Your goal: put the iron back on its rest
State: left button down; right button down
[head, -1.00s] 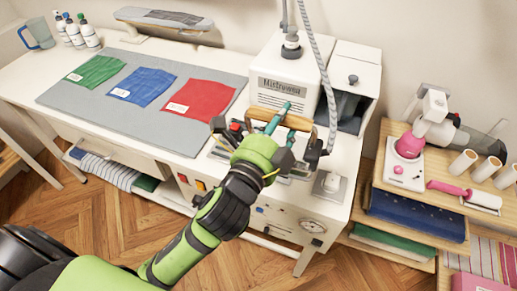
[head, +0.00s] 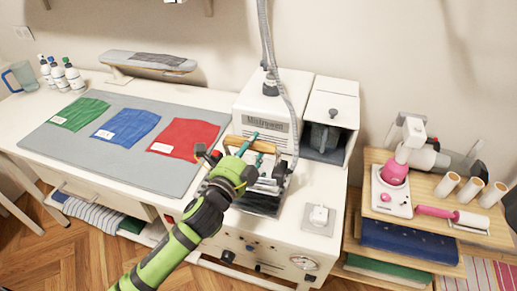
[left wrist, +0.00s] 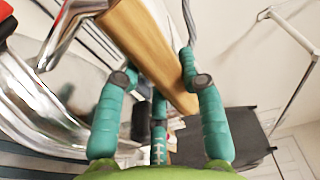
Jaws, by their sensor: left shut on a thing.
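My left gripper (head: 250,145), with teal fingers, is shut on the wooden handle (head: 264,146) of the iron (head: 270,184), in front of the white steam unit. In the left wrist view the wooden handle (left wrist: 150,50) lies between the teal fingers, with the iron's shiny metal body (left wrist: 40,110) at the left. A dark, flat surface (head: 258,206) shows just below the iron; I cannot tell whether it is the rest, or whether the iron touches it. My forearm hides part of this area. My right gripper is not in view.
The steam unit (head: 262,122) stands close behind the iron, with a grey hose (head: 268,45) hanging above. A grey mat (head: 120,165) with green, blue and red cloths lies to the left. A small white fitting on a plate (head: 319,218) is at the right.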

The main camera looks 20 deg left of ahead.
aim_at(252, 160)
pick_arm(q)
jog(key=shift+w+a+r, duration=0.15)
jog(key=shift+w, duration=0.05)
notch_tip(252, 160, down, 4)
jog(key=shift+r, duration=0.25)
jog(key=shift+f, duration=0.15)
jog(key=c, duration=0.8)
grip_release()
jog(key=shift+s+f, duration=0.1)
jog(key=shift+f, duration=0.35)
jog(key=shift+c, duration=0.2)
jog(key=shift+o, duration=0.3)
jog(key=shift+s, duration=0.15)
jog(key=shift+r, duration=0.2)
